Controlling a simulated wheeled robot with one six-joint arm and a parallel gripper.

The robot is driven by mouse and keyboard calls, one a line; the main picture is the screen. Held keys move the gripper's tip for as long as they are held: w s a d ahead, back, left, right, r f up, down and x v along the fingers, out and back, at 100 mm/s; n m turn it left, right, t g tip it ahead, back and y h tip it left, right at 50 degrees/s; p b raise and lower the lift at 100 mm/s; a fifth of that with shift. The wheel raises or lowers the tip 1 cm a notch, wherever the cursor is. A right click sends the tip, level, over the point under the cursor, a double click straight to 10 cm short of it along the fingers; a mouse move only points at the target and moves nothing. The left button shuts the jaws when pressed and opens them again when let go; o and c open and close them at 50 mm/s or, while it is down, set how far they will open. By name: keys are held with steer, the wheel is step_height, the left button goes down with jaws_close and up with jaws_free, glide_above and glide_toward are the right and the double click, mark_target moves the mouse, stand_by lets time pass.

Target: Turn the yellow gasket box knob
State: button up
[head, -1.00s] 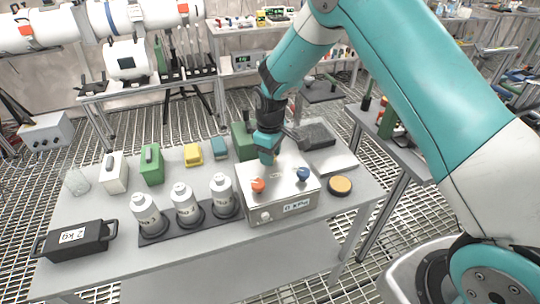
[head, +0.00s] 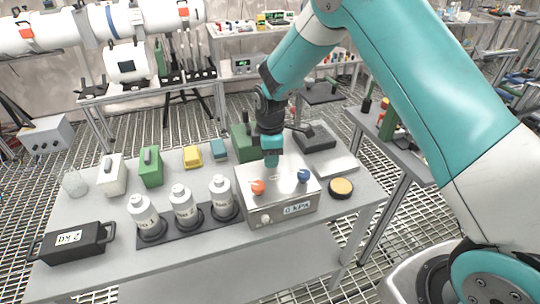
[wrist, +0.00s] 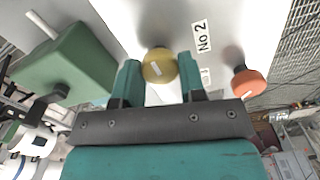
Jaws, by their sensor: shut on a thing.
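The grey metal gasket box (head: 262,211) stands on the front table, with an orange knob (head: 258,187) and a blue knob (head: 303,175) on its top. Its front label reads "0 kPa". My gripper (head: 271,162) points down at the back of the box top and hides the yellow knob in the head view. In the wrist view the round yellow knob (wrist: 158,66), with a pale mark on its face, lies between the two teal fingers of my gripper (wrist: 159,60), which is shut on it. The orange knob also shows there at right (wrist: 249,82).
White bottles (head: 183,202) stand on a dark strip left of the box. A green block (head: 243,142) is close behind it, and a yellow-topped round disc (head: 341,187) lies at its right.

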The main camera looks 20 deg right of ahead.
stand_by(0.3)
steer(key=o, duration=0.9)
steer(key=shift+r, duration=0.1)
step_height(320, 180, up, 17)
steer(key=shift+r+b, duration=0.15)
steer(key=shift+b, duration=1.1)
